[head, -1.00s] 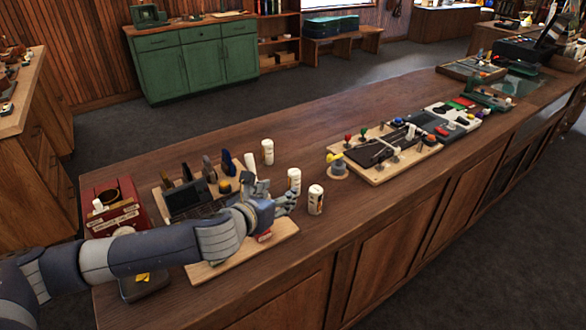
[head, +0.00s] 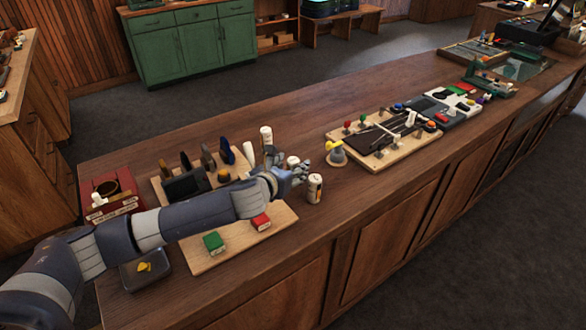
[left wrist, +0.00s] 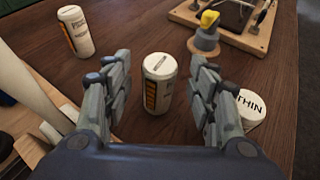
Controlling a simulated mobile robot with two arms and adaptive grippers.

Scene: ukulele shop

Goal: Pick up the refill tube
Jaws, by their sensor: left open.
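Three white cylindrical tubes stand upright on the wooden counter; I cannot tell by label which is the refill tube. The middle tube (head: 292,161) is partly hidden by my left gripper (head: 287,172). In the left wrist view this tube (left wrist: 158,84), with an orange-and-black label, stands between the open fingers of the gripper (left wrist: 160,75), with gaps at both sides. The far tube (head: 266,136) shows at upper left in the left wrist view (left wrist: 75,31). The near tube (head: 315,188) has THIN on its lid (left wrist: 249,105) and sits by the right finger.
A wooden board (head: 198,262) with a green box (head: 214,243) and a red box (head: 261,221) lies under my left arm. A yellow-topped grey stand (head: 336,155) and a tool board (head: 405,153) are to the right. Bare counter (head: 370,210) lies in front of these.

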